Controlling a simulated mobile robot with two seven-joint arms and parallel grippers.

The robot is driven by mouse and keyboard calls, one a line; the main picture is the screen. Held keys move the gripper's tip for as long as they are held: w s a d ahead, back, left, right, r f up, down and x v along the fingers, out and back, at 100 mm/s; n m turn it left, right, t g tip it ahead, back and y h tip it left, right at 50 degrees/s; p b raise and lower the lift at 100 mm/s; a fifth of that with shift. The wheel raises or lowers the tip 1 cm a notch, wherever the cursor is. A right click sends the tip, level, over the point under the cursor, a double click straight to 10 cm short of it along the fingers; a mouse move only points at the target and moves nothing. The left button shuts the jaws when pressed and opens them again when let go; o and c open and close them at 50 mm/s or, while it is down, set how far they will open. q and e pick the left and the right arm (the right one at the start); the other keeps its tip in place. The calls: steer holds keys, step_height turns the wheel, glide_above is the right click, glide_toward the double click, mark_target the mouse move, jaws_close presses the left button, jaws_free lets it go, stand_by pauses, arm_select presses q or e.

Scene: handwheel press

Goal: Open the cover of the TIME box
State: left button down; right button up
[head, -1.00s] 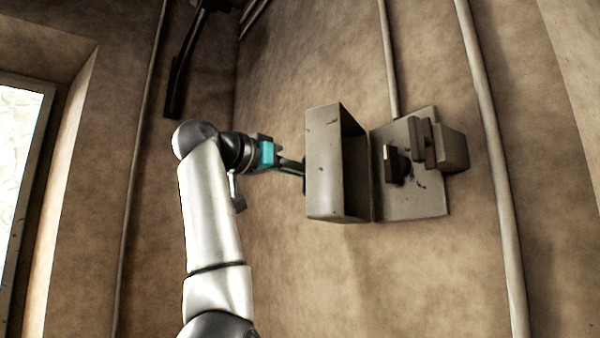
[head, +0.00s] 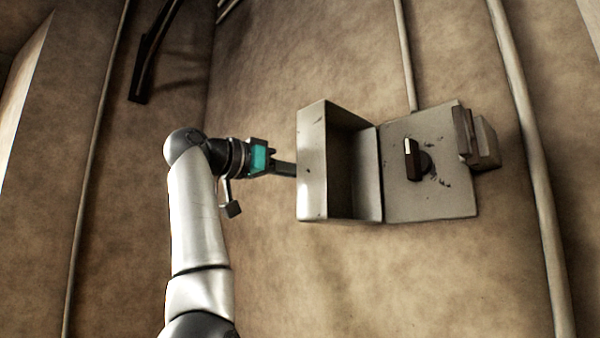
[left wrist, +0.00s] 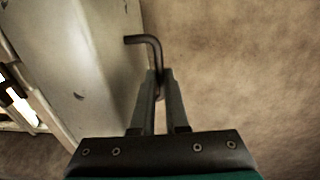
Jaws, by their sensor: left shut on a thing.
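The cover (head: 312,160) of the box is swung open to the left, a hollow grey shell hinged beside the back plate (head: 450,195). The plate on the wall carries a dark knob (head: 414,160). My left gripper (head: 290,168) is at the left outer side of the cover. In the left wrist view my left gripper (left wrist: 160,85) is shut on a dark bent handle (left wrist: 146,40) fixed to the cover's pale outer face (left wrist: 85,60). I cannot read any lettering on the box. My right gripper is in neither view.
A block-shaped fitting (head: 478,140) juts out at the plate's right edge. A vertical pipe (head: 530,150) runs down the wall to the right, and a thinner one (head: 406,55) meets the plate from above. A dark bar (head: 150,55) hangs at upper left. The wall below the box is clear.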

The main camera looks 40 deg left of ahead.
arm_select(q)
steer(key=shift+a, duration=0.1)
steer(key=c, duration=1.4)
jaws_free()
steer(key=o, duration=0.3)
steer(key=shift+s+a, duration=0.15)
steer(key=shift+o, duration=0.9)
steer(key=b+v, duration=0.4)
steer(key=v, duration=1.1)
